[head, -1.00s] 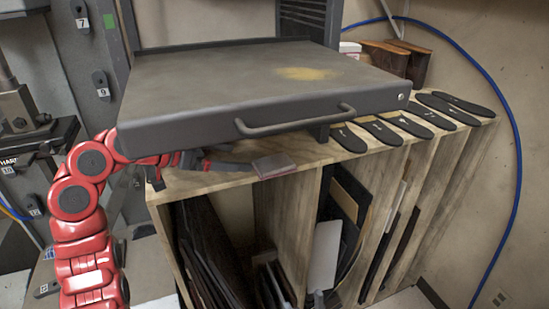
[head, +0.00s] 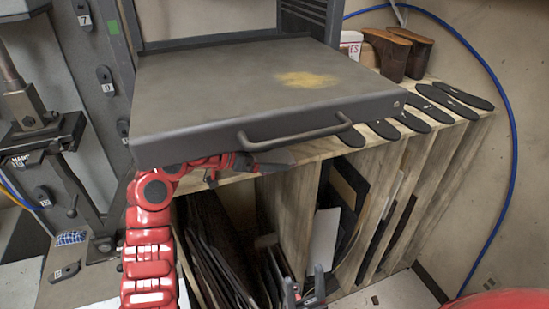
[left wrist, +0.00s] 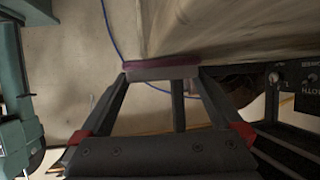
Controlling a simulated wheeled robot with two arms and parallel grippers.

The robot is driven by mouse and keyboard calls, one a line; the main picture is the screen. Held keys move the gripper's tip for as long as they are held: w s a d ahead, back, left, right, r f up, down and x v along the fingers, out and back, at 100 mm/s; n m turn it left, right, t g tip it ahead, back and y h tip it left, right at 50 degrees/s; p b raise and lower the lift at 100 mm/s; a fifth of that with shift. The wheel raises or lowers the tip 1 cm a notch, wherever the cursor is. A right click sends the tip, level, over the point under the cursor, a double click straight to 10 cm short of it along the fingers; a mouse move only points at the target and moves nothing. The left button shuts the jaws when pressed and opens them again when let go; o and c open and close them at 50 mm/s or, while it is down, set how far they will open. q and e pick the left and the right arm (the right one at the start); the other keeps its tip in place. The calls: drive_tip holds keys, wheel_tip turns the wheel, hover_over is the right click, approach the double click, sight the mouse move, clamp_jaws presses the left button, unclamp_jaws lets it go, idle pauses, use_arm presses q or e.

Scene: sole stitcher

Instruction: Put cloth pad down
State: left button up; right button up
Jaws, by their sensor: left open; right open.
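The cloth pad (left wrist: 162,68) shows in the left wrist view as a thin purple-brown strip at the fingertips, along the edge of the pale wooden surface. I cannot tell whether the fingers touch it. My left gripper (left wrist: 162,82) is open, with one finger at each end of the strip. In the head view my left gripper (head: 268,163) is at the front edge of the wooden rack's top, partly hidden under the grey metal tray. I cannot make out the pad there. My right gripper (head: 304,288) is open and empty low at the bottom, in front of the rack.
The grey metal tray (head: 210,95) with a handle (head: 295,138) overhangs the rack top closely above my left gripper. Dark soles (head: 440,102) lie on the rack top (head: 345,143) at the right. Sheets (head: 215,255) stand in the rack's slots. A blue hose hangs on the wall.

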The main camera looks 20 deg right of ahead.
use_arm(q)
drive_tip(key=c, duration=1.2)
drive_tip(key=shift+c, duration=0.2)
drive_tip(key=shift+r, duration=0.15)
